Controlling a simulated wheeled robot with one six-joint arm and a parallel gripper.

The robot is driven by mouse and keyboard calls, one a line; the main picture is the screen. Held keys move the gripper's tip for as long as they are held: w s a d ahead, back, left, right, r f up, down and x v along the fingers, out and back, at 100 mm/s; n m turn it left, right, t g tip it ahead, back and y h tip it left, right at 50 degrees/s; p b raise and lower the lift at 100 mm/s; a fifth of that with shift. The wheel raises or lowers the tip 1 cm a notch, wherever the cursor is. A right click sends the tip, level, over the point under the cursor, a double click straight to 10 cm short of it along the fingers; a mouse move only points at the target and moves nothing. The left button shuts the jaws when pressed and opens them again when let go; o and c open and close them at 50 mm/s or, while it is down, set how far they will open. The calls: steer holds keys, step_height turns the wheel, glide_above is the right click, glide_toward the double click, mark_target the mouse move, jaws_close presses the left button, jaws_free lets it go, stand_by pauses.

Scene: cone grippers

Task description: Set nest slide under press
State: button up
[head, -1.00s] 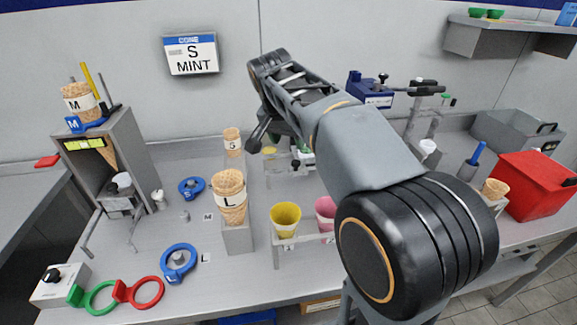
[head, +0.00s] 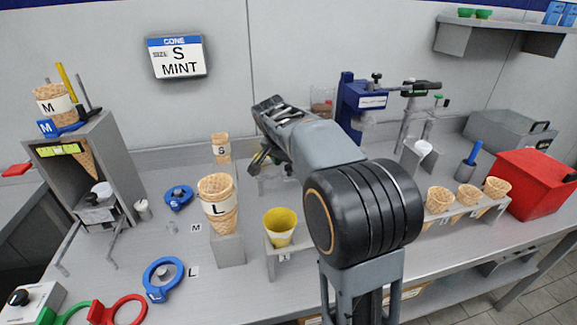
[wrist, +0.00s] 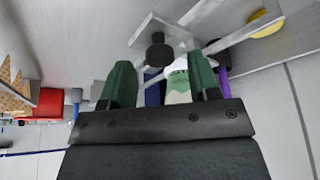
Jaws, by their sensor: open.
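My gripper (head: 262,158) hangs over the back middle of the bench, partly hidden by my arm. In the wrist view its two green fingers (wrist: 162,84) are apart. A white and green item (wrist: 178,84) shows between or behind them; I cannot tell its depth. A black knob (wrist: 158,52) on a pale plate is just beyond the fingertips. A blue upright machine (head: 347,100) with a white label, possibly the press, stands behind my arm. A grey housing (head: 122,148) on the left holds a hanging cone above a grey block (head: 97,207) with rods. I cannot tell which part is the nest slide.
An L cone (head: 217,190), an S cone (head: 221,142) and a yellow cup (head: 279,228) stand upright in the middle. Blue rings (head: 163,279) lie on the bench. A rack of cones (head: 467,195) and a red box (head: 535,188) are right.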

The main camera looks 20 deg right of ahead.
steer(key=shift+w+d+f, duration=0.1)
steer(key=shift+d+f, duration=0.15)
steer(key=shift+f, duration=0.4)
jaws_close()
